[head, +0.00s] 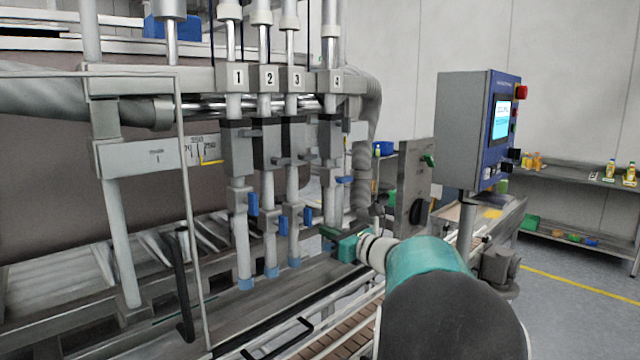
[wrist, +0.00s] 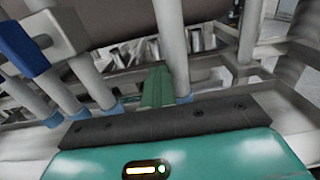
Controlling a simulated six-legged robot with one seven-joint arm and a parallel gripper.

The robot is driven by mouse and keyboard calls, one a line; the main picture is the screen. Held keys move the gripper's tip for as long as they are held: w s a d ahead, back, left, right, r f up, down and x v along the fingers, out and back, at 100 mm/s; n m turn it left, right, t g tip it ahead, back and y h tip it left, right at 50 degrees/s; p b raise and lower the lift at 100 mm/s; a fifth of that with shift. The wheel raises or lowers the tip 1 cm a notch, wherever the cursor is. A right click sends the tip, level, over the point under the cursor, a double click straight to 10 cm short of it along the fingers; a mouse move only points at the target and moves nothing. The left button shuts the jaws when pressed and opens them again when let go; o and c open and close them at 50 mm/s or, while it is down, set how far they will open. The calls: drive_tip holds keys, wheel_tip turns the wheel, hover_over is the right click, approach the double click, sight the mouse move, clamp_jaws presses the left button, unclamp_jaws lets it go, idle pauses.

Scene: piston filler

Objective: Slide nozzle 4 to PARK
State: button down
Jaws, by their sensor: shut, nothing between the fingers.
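Nozzle 4 (head: 331,142) hangs upright under the block marked 4 (head: 337,80), at the right end of the nozzle row in the head view. It has a grey body, a small blue lever (head: 344,179) and a pale lower tube. My gripper (head: 327,233) is shut and empty, low beside the lower end of this tube. Contact cannot be told. In the wrist view my green fingers (wrist: 157,87) are together, next to a pale tube with a blue tip (wrist: 175,45); which nozzle that is cannot be told. No PARK label is readable.
Nozzles 1 (head: 237,150), 2 (head: 267,150) and 3 (head: 292,150) hang close together to the left. A scale plate (head: 200,150) with a yellow mark is on the frame. A conveyor (head: 340,335) runs below. A control cabinet (head: 466,130) stands right.

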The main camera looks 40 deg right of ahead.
drive_tip(key=shift+d, duration=0.85)
drive_tip(key=s+a, duration=0.1)
drive_tip(key=s, duration=0.7)
drive_tip(key=shift+a, duration=0.2)
idle(0.7)
idle(0.5)
